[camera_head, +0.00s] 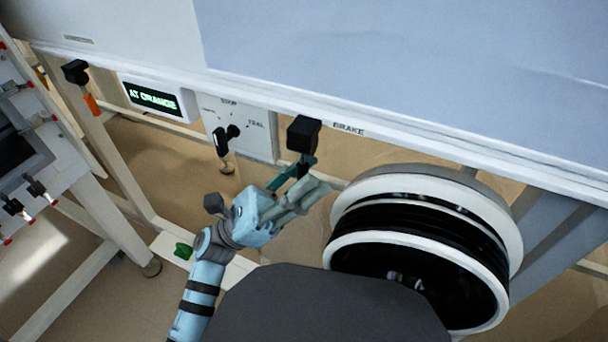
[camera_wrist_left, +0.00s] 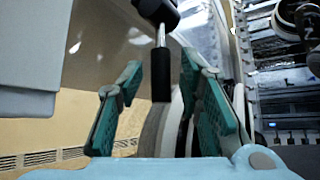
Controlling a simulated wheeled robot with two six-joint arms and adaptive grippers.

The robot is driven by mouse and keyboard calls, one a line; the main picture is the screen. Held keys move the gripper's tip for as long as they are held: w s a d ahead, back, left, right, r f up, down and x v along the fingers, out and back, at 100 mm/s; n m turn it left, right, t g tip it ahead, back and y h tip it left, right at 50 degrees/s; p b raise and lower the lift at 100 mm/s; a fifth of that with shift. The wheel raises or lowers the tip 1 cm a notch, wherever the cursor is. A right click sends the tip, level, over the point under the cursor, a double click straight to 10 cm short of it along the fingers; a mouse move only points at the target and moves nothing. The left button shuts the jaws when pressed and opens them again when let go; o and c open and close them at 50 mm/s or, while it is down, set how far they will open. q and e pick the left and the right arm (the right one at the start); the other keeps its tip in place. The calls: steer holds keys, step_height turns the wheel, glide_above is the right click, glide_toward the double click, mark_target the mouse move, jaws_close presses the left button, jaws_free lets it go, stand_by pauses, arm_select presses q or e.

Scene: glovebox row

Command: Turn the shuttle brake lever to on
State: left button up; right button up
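The brake lever's black hub (camera_head: 303,135) is mounted under the bench edge, beside the printed word BRAKE (camera_head: 348,129). In the left wrist view the lever's black grip (camera_wrist_left: 160,76) hangs down on a thin metal rod from the hub (camera_wrist_left: 158,10). My left gripper (camera_head: 292,176) is just below the hub. Its teal fingers (camera_wrist_left: 165,105) are apart, one on each side of the black grip, with visible gaps. In the head view the fingers hide most of the lever's grip. My right gripper is not in view.
Left of the brake are a selector knob (camera_head: 229,134) on a white panel, a display reading AT ORANGE (camera_head: 153,99), and another lever with an orange grip (camera_head: 92,104). A large black-and-white round port (camera_head: 425,235) stands close right of my left gripper.

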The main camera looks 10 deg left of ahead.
arm_select(q)
steer(key=v, duration=0.8)
stand_by(0.7)
